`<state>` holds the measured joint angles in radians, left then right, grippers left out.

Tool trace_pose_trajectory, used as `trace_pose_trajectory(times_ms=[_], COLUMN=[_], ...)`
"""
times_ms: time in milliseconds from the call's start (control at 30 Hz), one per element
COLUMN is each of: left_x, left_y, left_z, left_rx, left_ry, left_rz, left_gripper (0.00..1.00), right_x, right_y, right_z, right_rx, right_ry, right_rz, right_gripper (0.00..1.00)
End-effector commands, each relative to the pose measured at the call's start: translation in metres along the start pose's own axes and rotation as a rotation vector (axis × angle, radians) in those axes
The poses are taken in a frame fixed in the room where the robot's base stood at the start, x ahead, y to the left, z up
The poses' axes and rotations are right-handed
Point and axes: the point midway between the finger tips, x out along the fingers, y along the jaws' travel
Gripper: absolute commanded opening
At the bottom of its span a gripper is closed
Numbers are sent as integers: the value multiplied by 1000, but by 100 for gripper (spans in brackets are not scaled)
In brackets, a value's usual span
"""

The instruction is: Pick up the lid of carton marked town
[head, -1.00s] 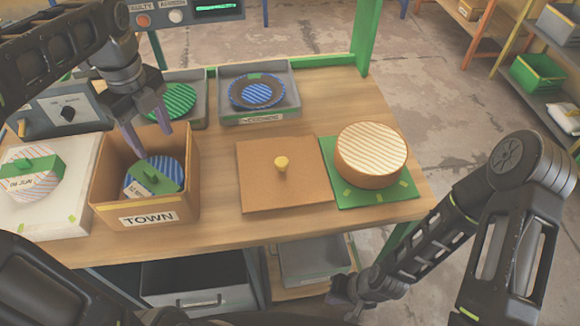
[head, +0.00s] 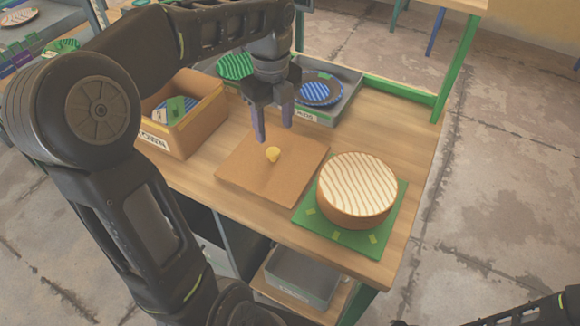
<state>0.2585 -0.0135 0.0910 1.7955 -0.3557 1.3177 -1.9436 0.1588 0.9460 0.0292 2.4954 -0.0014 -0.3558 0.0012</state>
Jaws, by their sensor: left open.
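The lid (head: 247,176) is a flat brown square with a yellow knob (head: 273,154) in its middle. It lies flat on the wooden table in the head view. The open carton (head: 190,139) stands to its left, with TOWN lettering partly covered by my left arm; a blue striped plate with a green band (head: 176,109) is inside. My left gripper (head: 274,131) is open and empty, fingers pointing down, just above and behind the knob, apart from it. Only part of my right arm shows at the bottom right; its gripper is not visible.
A round striped-top block (head: 357,184) sits on a green mat (head: 345,238) right of the lid. Behind are grey trays, one (head: 345,106) with a blue plate (head: 316,90), and a green plate (head: 235,66). A green post (head: 457,66) rises at the table's back right.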

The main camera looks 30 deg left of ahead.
Motion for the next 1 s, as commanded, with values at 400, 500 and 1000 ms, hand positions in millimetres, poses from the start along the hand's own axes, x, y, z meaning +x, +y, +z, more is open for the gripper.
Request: trace_pose_trajectory(times_ms=[400, 500, 1000], left_x=[8, 19, 34], left_y=[0, 0, 0], left_z=[0, 0, 2], left_rx=[-8, -8, -8], left_ry=[0, 0, -1], left_rz=[0, 1, -1], left_gripper=[55, 55, 55], right_x=[0, 0, -2], right_y=[0, 0, -1], right_z=[0, 0, 0], right_rx=[-1, -1, 0], right_ry=[-1, 0, 0], right_rz=[0, 0, 0], right_gripper=[0, 0, 0])
